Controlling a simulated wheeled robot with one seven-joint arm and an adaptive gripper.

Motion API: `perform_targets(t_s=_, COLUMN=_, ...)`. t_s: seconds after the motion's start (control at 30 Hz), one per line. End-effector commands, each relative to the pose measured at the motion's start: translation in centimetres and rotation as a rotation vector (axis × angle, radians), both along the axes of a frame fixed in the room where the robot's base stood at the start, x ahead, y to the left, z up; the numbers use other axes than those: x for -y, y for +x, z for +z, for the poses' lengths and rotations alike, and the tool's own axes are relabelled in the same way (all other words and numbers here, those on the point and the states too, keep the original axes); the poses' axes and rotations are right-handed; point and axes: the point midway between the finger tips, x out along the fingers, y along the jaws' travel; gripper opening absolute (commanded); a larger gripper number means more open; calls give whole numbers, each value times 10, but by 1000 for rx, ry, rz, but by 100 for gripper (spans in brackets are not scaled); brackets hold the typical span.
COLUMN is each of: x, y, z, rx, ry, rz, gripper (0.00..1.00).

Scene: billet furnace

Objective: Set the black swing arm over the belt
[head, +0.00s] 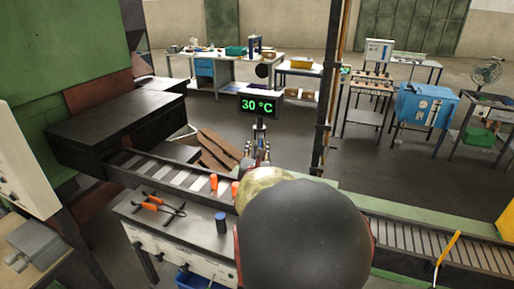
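The roller belt runs across the picture. Its left stretch (185,178) comes out from a dark housing, with light bars between dark ones, and its right stretch (430,243) has grey rollers between green side rails. I cannot single out the black swing arm with certainty. A large dark rounded shape, which looks like part of my own arm, fills the lower middle and covers the middle of the belt.
Beside the left belt, a bench (190,222) carries orange-handled tongs (152,206), a blue-topped cylinder (221,223) and two upright orange pieces near its far edge. A "30 °C" display (258,105) stands behind. A yellow handle (448,247) rises at the right belt.

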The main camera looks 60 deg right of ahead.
Motion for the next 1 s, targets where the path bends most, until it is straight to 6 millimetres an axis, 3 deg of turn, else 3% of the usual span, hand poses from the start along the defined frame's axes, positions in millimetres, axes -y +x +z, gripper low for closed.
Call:
perform_targets(t_s=0.27, x=0, y=1, z=10, rx=3, ry=-4, rz=0, gripper=28)
perform_targets(t_s=0.7, x=-1, y=-1, z=83, rx=3, ry=-4, rz=0, gripper=28)
perform_targets(t_s=1.0, x=-1, y=-1, z=101, rx=1, ry=-2, rz=0, gripper=28)
